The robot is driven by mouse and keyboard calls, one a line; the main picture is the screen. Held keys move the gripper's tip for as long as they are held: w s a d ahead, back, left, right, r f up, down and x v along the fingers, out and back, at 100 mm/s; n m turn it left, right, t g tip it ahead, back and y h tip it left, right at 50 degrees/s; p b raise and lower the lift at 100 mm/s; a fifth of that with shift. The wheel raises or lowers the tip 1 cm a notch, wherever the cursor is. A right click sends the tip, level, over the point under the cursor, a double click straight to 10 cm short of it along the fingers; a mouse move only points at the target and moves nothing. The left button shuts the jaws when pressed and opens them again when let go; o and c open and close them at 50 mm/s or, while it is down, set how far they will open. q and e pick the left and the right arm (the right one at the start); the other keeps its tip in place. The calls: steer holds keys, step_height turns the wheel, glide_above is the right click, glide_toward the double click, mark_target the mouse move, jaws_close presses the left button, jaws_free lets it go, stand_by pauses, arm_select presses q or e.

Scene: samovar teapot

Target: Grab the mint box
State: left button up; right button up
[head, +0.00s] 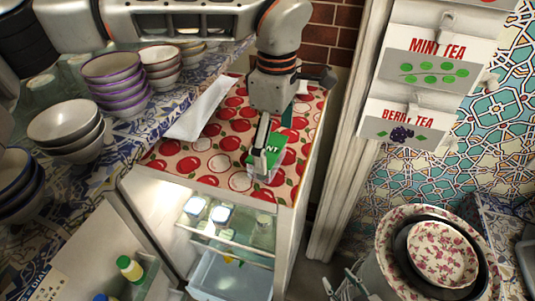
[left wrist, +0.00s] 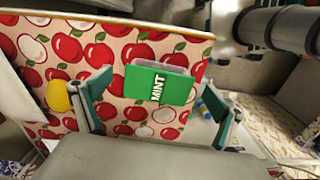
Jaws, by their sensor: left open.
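The mint box (head: 278,154) is a small green-topped box with white lettering and pale sides. It stands on the red apple-print cloth (head: 226,158) over the fridge top, near the front edge. My left gripper (head: 278,137) is above it, pointing down, and a dark finger hides part of the box in the head view. In the left wrist view, the green-padded fingers of my gripper (left wrist: 158,112) are spread wide. The mint box (left wrist: 160,84) shows between and beyond them, with gaps on both sides. My right gripper is not in view.
Stacked bowls (head: 113,80) stand on the tiled counter at left. The lit fridge (head: 232,232) is open below the cloth. Tea signs (head: 432,62) hang at right above nested patterned bowls (head: 440,252). A yellow round thing (left wrist: 58,95) shows beside one finger.

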mark_target(272, 149)
arm_select(q)
steer(key=shift+a+f, duration=0.15)
steer(key=shift+f, duration=0.45)
steer(key=shift+a+f, duration=0.15)
steer(key=shift+f, duration=0.45)
steer(key=shift+w+f, duration=0.1)
steer(key=shift+f, duration=0.35)
steer(key=c, duration=1.2)
steer(key=shift+c, duration=0.3)
steer(key=shift+r, duration=0.1)
